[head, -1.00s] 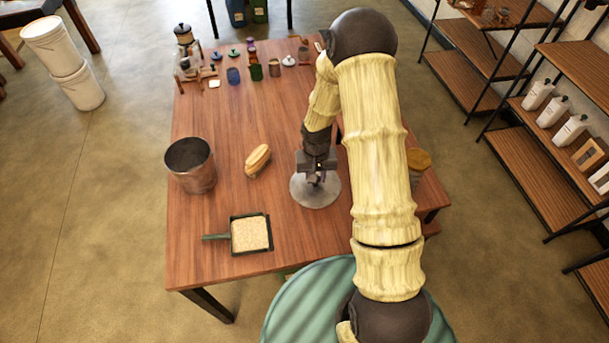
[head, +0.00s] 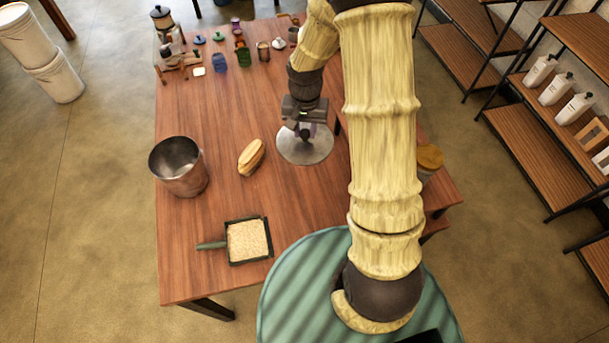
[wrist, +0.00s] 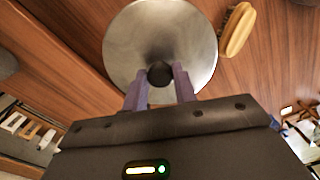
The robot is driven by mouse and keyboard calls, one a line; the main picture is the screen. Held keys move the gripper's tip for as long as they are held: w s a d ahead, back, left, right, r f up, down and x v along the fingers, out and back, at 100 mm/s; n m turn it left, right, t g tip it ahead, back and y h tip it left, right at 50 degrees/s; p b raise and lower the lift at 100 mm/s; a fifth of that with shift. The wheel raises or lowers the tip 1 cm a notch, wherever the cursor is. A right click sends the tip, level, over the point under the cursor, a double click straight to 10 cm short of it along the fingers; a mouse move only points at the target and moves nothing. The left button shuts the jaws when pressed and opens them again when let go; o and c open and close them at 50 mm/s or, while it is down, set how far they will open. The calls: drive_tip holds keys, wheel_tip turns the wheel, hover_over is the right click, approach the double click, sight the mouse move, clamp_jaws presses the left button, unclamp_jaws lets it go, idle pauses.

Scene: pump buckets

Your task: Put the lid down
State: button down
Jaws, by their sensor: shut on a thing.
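The lid (head: 305,151) is a round grey metal disc with a dark knob. It is in the middle of the head view, over the right half of the wooden table. My gripper (head: 304,127) is above it, shut on its knob. In the wrist view the lid (wrist: 150,30) fills the top middle, with the knob between the fingers of my gripper (wrist: 160,80). I cannot tell whether the lid touches the table or hangs just above it.
The wooden table (head: 215,120) holds a metal bucket (head: 178,166) at left, a brush (head: 251,157) and a dustpan with grain (head: 247,240). Several small jars and a glass press (head: 163,27) stand at the back. The table between brush and dustpan is clear.

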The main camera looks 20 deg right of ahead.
sight(305, 142)
drive_tip(key=shift+f+p, duration=0.65)
drive_tip(key=shift+f, duration=2.3)
wheel_tip(305, 142, down, 4)
drive_tip(key=shift+f+p, duration=0.1)
drive_tip(key=shift+p, duration=0.4)
drive_tip(key=shift+f, duration=0.35)
drive_tip(key=shift+f+b, duration=0.3)
drive_tip(key=shift+b, duration=0.2)
